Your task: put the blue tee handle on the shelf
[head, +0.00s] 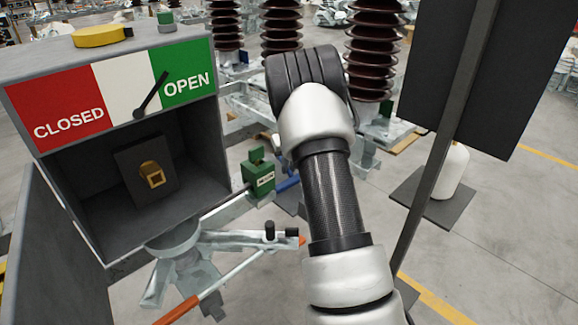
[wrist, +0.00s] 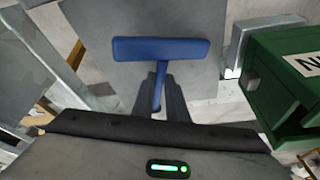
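The blue tee handle (wrist: 160,48) shows in the wrist view, its crossbar lying across the picture and its stem running down between my gripper's dark fingers. My gripper (wrist: 159,82) appears shut on the stem, with the fingers close on both sides of it. In the head view a small blue part of the handle (head: 287,184) shows beside my arm, and my arm hides the gripper. A flat grey plate (wrist: 205,68) lies behind the handle in the wrist view. I cannot tell whether this plate is the shelf, or whether the handle touches it.
A green box (wrist: 280,75) stands close on the right in the wrist view; in the head view it (head: 259,180) is left of my arm. A grey cabinet (head: 200,130) with a CLOSED/OPEN sign is at left. A dark panel on a post (head: 440,150) stands at right.

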